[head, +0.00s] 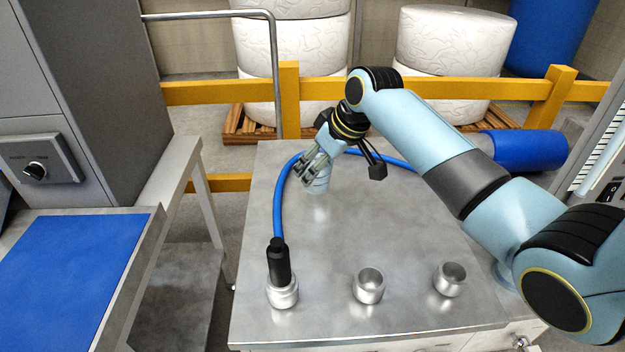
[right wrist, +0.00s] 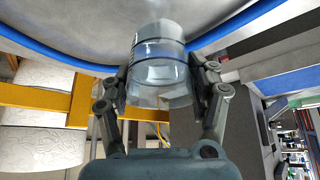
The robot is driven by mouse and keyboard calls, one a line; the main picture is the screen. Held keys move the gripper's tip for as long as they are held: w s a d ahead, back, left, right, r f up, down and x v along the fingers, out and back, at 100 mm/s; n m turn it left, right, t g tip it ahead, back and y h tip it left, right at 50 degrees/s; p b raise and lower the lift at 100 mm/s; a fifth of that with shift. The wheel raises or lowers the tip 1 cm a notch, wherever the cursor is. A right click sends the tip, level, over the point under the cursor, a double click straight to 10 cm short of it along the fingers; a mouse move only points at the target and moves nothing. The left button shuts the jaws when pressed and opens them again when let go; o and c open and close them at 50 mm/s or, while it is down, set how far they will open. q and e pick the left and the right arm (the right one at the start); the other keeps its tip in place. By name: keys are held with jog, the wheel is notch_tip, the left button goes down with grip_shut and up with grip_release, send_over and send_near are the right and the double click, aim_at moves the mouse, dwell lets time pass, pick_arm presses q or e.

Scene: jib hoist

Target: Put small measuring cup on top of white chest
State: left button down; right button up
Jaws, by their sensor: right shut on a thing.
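A clear, bluish cup (head: 318,184) with dark marks on its side is between the fingers of my right gripper (head: 316,170), at the far part of the metal-topped cabinet (head: 330,240). It looks like the small measuring cup. In the right wrist view the cup (right wrist: 160,72) sits between both fingers of the gripper (right wrist: 165,95), which is shut on it. I cannot tell whether its base touches the top. Part of the cup is hidden by the fingers in the head view. No thing is clearly the white chest. My left gripper is not in view.
Two metal cups (head: 368,287) (head: 450,279) and a metal fitting (head: 282,292) with a black grip stand near the front edge. A blue hose (head: 277,195) curves behind my right gripper. A blue-topped bench (head: 65,275) stands left. The cabinet top's middle is clear.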

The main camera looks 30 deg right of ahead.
aim_at(313, 184)
jog(key=shift+a+f, duration=0.4)
jog(key=shift+a, duration=0.15)
notch_tip(313, 184, down, 3)
jog(key=shift+f, duration=0.2)
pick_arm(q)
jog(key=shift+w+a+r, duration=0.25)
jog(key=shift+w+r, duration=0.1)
pick_arm(e)
jog(key=shift+f, duration=0.25)
jog(key=shift+f, duration=0.1)
jog(key=o, duration=1.4)
jog(key=shift+s, duration=0.1)
jog(key=shift+r, duration=0.25)
pick_arm(q)
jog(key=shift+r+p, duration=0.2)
jog(key=shift+p, duration=0.2)
pick_arm(e)
jog(key=v, duration=1.1)
jog(key=shift+s+r, duration=0.25)
